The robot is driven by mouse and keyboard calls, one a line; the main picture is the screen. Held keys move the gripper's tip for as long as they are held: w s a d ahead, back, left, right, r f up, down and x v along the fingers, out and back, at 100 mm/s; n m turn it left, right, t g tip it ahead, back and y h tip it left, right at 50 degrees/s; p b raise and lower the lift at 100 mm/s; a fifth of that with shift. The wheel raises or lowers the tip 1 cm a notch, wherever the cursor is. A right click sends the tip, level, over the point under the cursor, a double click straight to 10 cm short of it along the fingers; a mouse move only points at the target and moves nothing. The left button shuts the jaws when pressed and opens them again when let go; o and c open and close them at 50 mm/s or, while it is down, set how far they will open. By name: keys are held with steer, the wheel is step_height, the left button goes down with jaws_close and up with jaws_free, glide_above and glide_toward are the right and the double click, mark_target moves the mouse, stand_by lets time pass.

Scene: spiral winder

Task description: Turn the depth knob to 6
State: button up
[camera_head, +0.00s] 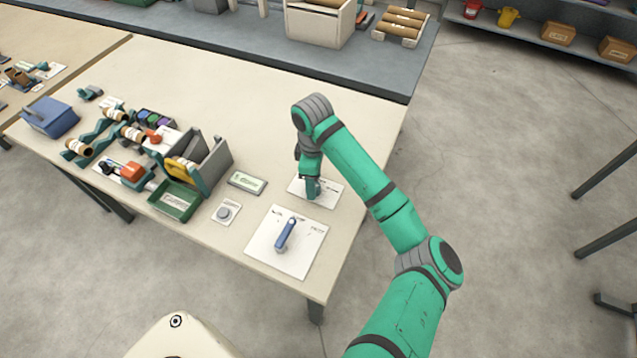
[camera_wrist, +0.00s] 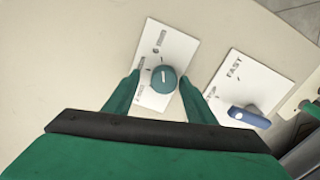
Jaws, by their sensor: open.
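A round teal knob (camera_wrist: 163,80) with a white pointer line sits on a white labelled plate (camera_wrist: 172,45) in the wrist view. The pointer points roughly up in that picture; the labels are too small to read. In the head view the plate (camera_head: 331,194) lies near the table's right side, and my gripper mostly hides the knob. My gripper (camera_head: 312,193) points down at the plate. In the wrist view its two teal fingers stand open, one on each side of the knob; I cannot tell whether they touch it.
A white panel (camera_head: 263,246) with a blue lever (camera_head: 285,234) is close by, its "FAST" label showing in the wrist view. A grey button (camera_head: 223,213), a small display (camera_head: 247,182) and a green tray (camera_head: 176,200) lie left. The table behind is clear.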

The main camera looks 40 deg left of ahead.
step_height(320, 180, up, 10)
steer(key=shift+s+r, duration=0.15)
stand_by(0.3)
stand_by(0.5)
